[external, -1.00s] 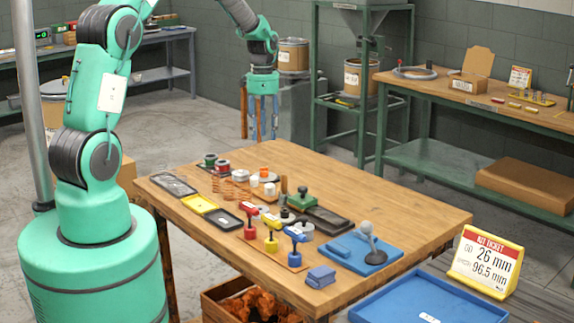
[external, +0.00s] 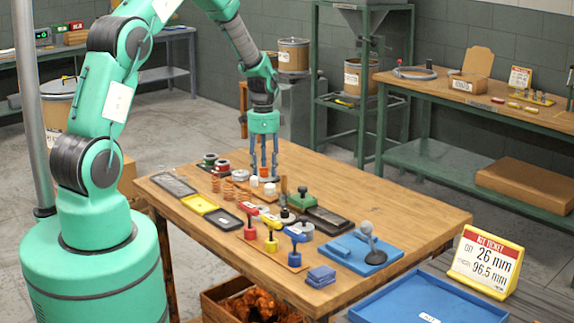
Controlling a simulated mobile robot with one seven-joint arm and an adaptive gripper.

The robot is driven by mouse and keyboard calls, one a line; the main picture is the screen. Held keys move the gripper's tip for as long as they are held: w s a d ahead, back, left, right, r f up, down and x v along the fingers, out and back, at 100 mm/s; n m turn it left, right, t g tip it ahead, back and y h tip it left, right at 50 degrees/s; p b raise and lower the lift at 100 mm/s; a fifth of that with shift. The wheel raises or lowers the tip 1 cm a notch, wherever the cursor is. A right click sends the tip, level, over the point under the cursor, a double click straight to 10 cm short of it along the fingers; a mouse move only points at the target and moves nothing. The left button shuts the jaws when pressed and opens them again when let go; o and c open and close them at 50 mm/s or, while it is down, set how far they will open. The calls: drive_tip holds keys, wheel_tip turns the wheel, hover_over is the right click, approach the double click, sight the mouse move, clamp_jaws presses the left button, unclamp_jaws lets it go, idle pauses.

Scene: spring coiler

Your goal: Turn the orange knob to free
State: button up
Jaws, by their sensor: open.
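The orange knob (external: 264,171) stands on a round grey base at the far side of the wooden table (external: 370,190), among small white parts. My gripper (external: 264,174) points straight down over it, with its fingers on either side of the knob. The fingers partly hide the knob and its base. The gripper is open. I cannot tell whether the fingers touch the knob, and any marking for free is too small to read.
White cylinders (external: 269,188), copper springs (external: 228,190) and spools (external: 210,160) stand close by. The table's right part is clear.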

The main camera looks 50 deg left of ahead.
clamp_jaws()
